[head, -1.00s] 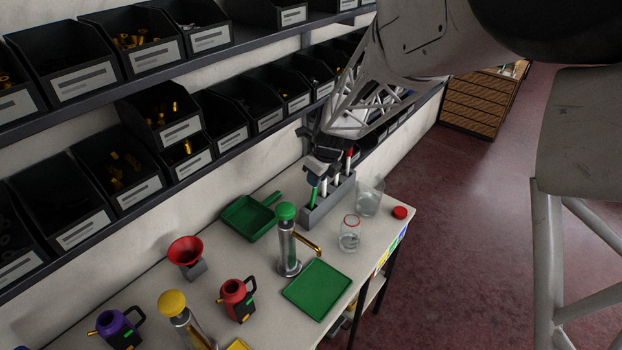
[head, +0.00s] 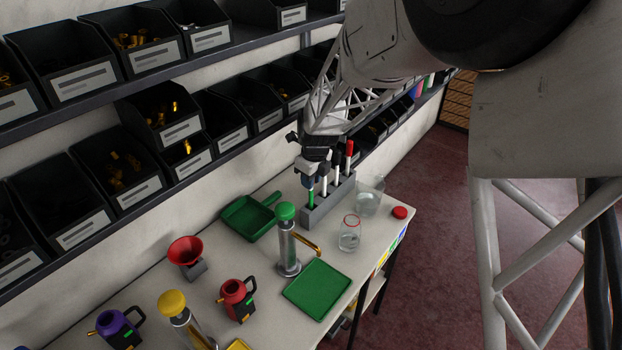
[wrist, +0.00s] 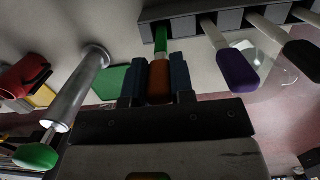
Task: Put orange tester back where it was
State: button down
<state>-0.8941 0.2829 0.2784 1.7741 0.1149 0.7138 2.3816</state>
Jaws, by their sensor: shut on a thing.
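In the wrist view, my gripper (wrist: 158,88) is shut on the orange tester (wrist: 159,78), with one blue finger on each side of its orange handle. Below the handle are a pale section and a green end pointing at the grey holder (wrist: 191,20). In the head view, my gripper (head: 309,180) is over the near-left end of the grey holder (head: 322,211). The tester's green part (head: 311,198) shows below the fingers, upright at that end. I cannot tell how deep its end sits in the slot. The orange handle is hidden there.
Other testers stand in the holder, including a red-topped one (head: 350,149) and a purple-topped one (wrist: 238,68). A clear beaker (head: 369,197), a jar (head: 349,234) and a green-topped cylinder (head: 287,245) stand nearby. Shelf bins (head: 272,96) line the wall behind.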

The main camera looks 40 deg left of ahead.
jog(key=shift+f, duration=0.2)
jog(key=c, duration=1)
grip_release()
jog(key=shift+d+r, duration=0.15)
jog(key=shift+r, duration=1.1)
jog(key=shift+d+r, duration=0.15)
jog(key=shift+r, duration=1.1)
